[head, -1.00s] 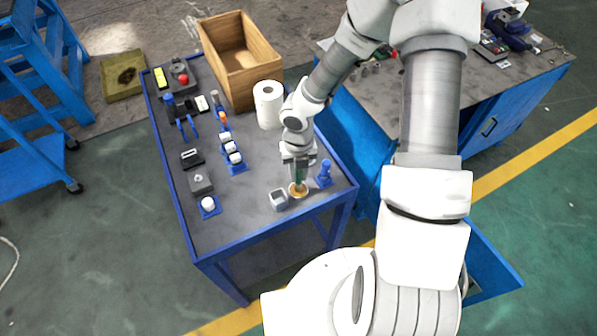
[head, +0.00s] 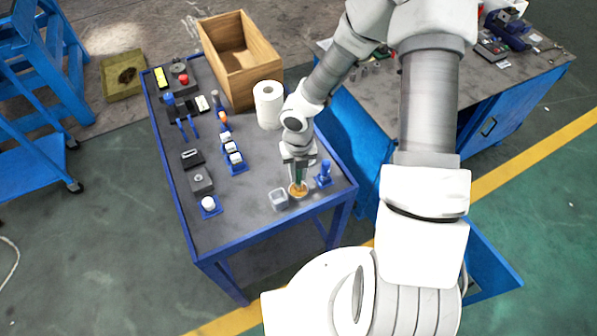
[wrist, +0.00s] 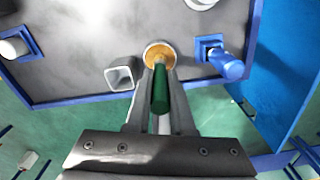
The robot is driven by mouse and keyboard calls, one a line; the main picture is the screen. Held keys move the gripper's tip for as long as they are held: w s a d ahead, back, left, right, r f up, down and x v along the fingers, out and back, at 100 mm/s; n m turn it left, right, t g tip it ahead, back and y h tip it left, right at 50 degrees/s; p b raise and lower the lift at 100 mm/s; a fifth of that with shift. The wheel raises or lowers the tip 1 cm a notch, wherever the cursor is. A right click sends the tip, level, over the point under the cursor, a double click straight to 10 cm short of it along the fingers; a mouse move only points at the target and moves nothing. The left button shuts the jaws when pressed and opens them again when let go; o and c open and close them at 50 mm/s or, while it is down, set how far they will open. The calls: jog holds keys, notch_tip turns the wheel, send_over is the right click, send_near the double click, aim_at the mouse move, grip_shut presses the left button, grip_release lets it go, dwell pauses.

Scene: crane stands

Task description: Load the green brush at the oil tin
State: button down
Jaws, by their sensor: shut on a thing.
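My gripper (head: 299,165) is above the near right part of the blue-edged table and shut on the green brush. The green brush (wrist: 160,90) has a green handle between the fingers, and its lower end points down into the oil tin. The oil tin (head: 298,193) is a small round tin with amber oil; it also shows in the wrist view (wrist: 152,50). The brush's bristles are hidden in or over the oil, and I cannot tell how deep they sit.
A square grey cup (head: 279,199) stands left of the tin, and a blue stand (head: 324,175) is close on its right. A paper roll (head: 268,105) and a wooden crate (head: 238,60) stand further back. The table's front left is mostly clear.

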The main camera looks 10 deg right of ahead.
dwell(0.3)
notch_tip(320, 180, up, 7)
jog(key=p, duration=0.7)
jog(key=shift+p, duration=0.3)
dwell(0.5)
